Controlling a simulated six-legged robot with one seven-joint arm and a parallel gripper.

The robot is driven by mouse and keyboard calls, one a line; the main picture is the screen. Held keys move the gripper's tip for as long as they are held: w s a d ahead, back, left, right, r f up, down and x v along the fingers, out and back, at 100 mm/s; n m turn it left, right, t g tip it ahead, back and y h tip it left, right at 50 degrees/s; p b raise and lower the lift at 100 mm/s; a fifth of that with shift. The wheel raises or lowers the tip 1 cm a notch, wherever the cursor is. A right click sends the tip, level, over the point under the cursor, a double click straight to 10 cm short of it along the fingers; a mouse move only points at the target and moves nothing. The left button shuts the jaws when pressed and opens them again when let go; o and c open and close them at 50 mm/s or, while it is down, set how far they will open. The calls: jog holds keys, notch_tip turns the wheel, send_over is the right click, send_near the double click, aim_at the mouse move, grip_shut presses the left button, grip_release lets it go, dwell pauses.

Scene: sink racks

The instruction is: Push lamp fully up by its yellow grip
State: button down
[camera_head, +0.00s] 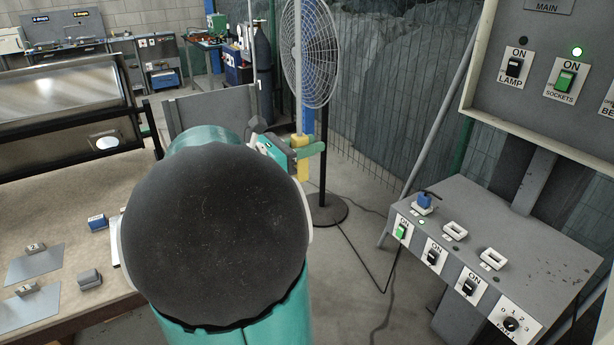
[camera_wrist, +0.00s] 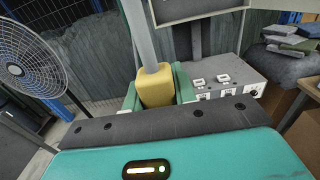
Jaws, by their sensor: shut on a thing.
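The yellow grip (camera_wrist: 157,87) is a block around a pale upright pole (camera_wrist: 139,30) in the wrist view. My gripper (camera_wrist: 158,92) has one green finger on each side of the grip and is shut on it. In the head view the yellow grip (camera_head: 302,160) shows beside my gripper (camera_head: 300,152), on the pole (camera_head: 298,60) in front of the fan. My large dark arm joint hides much of the gripper and what lies behind it. I do not see the lamp head clearly in either view.
A standing fan (camera_head: 308,52) is just behind the pole. A grey switch box (camera_head: 500,250) and a panel with LAMP and SOCKETS switches (camera_head: 540,75) stand at the right. A workbench (camera_head: 60,225) with small parts is at the left. Floor between is mostly clear, with a cable.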

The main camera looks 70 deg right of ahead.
notch_tip(320, 180, up, 42)
jog(key=shift+a+r, duration=0.1)
jog(key=shift+r, duration=0.1)
dwell(0.3)
jog(key=c, duration=1.1)
grip_release()
jog(key=shift+f, duration=0.1)
jog(key=v, duration=1.3)
jog(key=shift+w+a, duration=0.25)
jog(key=shift+w, duration=0.05)
